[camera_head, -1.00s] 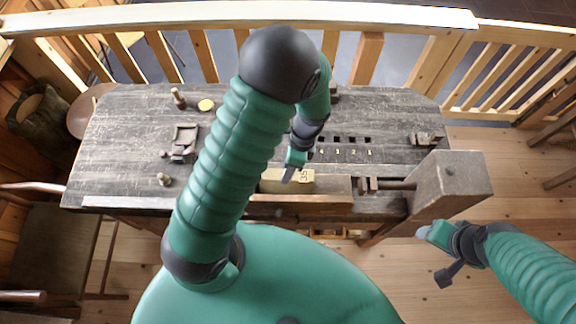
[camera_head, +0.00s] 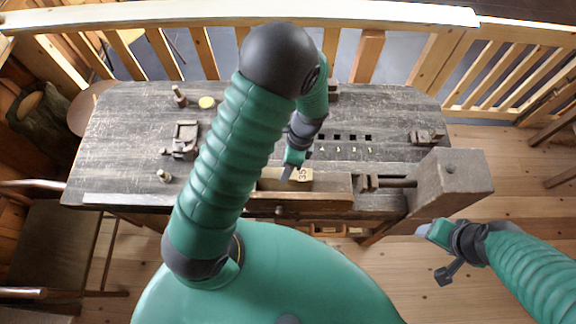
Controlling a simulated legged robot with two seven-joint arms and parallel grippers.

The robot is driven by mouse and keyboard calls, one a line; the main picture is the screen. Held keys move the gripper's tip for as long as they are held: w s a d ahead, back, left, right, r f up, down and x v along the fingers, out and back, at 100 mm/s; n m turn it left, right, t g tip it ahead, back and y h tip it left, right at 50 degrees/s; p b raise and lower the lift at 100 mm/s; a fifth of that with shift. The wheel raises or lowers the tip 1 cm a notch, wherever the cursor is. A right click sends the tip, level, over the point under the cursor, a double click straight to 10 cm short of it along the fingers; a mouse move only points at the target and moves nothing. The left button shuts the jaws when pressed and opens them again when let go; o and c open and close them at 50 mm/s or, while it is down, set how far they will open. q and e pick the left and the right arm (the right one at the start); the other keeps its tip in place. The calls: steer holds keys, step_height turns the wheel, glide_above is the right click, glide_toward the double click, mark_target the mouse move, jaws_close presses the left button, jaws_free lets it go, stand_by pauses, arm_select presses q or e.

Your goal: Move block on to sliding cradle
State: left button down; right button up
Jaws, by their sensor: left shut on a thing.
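A pale wooden block (camera_head: 303,175) with dark marks on it lies at the front edge of the dark workbench (camera_head: 130,130), beside the bench's front vise. My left gripper (camera_head: 290,170) reaches down over it from behind my raised arm and is shut on it. The left part of the block and the far fingertip are partly hidden. I cannot make out for sure which part is the sliding cradle; a dark wooden fixture (camera_head: 183,140) stands on the left of the bench. My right gripper (camera_head: 437,252) hangs off the bench at the right, clear of everything; its jaw opening is unclear.
The vise block (camera_head: 452,178) juts out at the bench's front right. Small turned pegs (camera_head: 179,96) (camera_head: 164,175) and a yellow disc (camera_head: 206,102) stand on the left. A row of square holes (camera_head: 352,138) crosses the middle. A small fixture (camera_head: 427,137) sits at right. A railing runs behind.

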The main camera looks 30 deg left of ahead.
arm_select(q)
steer(key=shift+c, duration=1.9)
jaws_free()
step_height(320, 180, up, 8)
steer(key=p, duration=0.7)
